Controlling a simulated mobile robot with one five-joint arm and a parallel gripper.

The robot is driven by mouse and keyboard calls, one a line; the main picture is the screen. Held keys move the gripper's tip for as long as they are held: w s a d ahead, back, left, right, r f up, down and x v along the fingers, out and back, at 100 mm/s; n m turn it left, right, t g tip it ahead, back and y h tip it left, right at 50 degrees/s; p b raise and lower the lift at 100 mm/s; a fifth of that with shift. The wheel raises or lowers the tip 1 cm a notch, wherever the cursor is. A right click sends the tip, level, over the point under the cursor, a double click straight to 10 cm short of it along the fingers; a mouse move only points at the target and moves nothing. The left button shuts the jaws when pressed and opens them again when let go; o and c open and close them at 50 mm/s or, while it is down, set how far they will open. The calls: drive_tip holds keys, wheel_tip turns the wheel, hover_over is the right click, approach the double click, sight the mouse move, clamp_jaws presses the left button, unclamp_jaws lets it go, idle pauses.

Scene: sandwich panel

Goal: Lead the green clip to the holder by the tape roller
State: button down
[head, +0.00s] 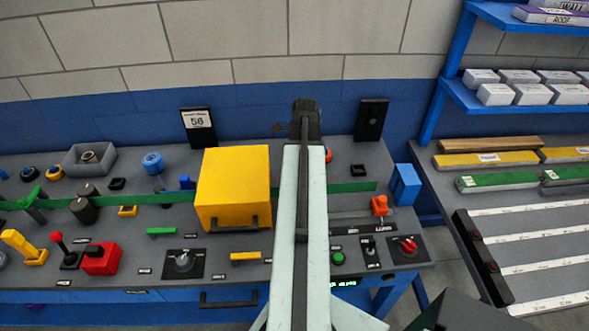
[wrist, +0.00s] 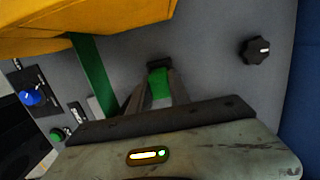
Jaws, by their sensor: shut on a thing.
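In the wrist view, the green clip (wrist: 159,84) is between the fingers of my gripper (wrist: 156,97), which is shut on it. A small black block (wrist: 158,64) lies just beyond the clip; I cannot tell whether they touch. In the head view, my gripper (head: 306,122) is to the right of the yellow box and hides the clip. A dark upright cylinder (head: 84,209), probably the tape roller, stands at the left by the green tape (head: 145,198). A small black square piece (head: 117,184) near it may be the holder.
The yellow box (head: 234,183) stands tall between my arm and the dark cylinder. A grey bin (head: 89,160) and a blue spool (head: 153,162) stand behind the tape. A black knob (wrist: 255,50) shows in the wrist view. The blue wall (head: 245,110) closes the back.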

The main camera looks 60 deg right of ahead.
drive_tip(key=shift+f, duration=0.25)
drive_tip(key=shift+f+b, duration=0.7)
drive_tip(key=shift+b, duration=0.15)
drive_tip(key=c, duration=1.1)
unclamp_jaws()
wheel_tip(320, 180, up, 7)
drive_tip(key=p, duration=0.7)
drive_tip(key=shift+w, duration=0.1)
